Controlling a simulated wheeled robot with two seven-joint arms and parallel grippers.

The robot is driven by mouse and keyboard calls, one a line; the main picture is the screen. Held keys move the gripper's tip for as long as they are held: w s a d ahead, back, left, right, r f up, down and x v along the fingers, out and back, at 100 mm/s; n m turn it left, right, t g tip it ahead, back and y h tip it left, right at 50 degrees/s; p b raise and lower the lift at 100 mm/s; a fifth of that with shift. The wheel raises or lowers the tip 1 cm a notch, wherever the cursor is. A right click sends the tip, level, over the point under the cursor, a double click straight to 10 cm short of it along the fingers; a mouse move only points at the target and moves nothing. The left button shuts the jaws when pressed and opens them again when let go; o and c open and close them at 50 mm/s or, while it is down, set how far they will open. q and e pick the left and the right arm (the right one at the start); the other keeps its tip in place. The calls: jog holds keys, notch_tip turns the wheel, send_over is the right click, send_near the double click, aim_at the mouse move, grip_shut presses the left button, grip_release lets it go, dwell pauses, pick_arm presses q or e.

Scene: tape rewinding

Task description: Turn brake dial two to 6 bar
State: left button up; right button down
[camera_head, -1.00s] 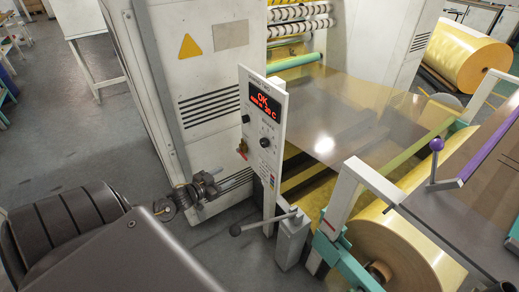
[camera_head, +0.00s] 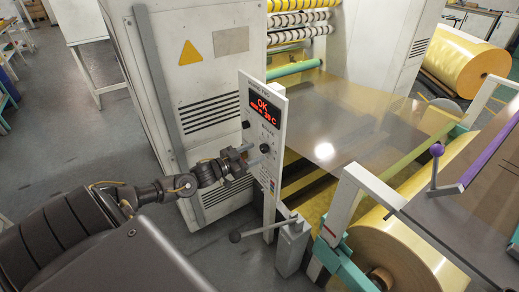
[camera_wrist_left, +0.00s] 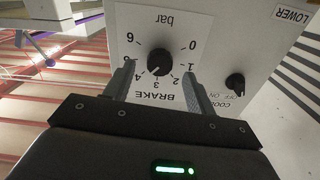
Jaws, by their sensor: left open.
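The brake dial (camera_wrist_left: 159,62) is a black round knob on a white plate marked BRAKE and bar, with numbers 0 to 6. The plate appears upside down in the left wrist view. A small pale mark on the knob points to the lower left, roughly toward 3 or 4. My left gripper (camera_wrist_left: 160,88) is open, its fingers on either side of the lower scale, with the knob between and beyond the tips. I see no contact. In the head view my left gripper (camera_head: 246,157) is at the white control panel (camera_head: 270,182). My right gripper is out of view.
A smaller black COOL knob (camera_wrist_left: 235,83) sits right of the dial in the wrist view. In the head view, a lit display (camera_head: 265,107) tops the panel. A lever (camera_head: 262,228) and a large yellow roll (camera_head: 408,250) are below and right.

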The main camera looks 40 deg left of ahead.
aim_at(262, 149)
pick_arm(q)
jog(key=shift+x, duration=1.7)
jog(key=shift+c, duration=0.5)
jog(key=c, duration=0.7)
jog(key=shift+a, duration=0.15)
jog(key=shift+c, duration=0.9)
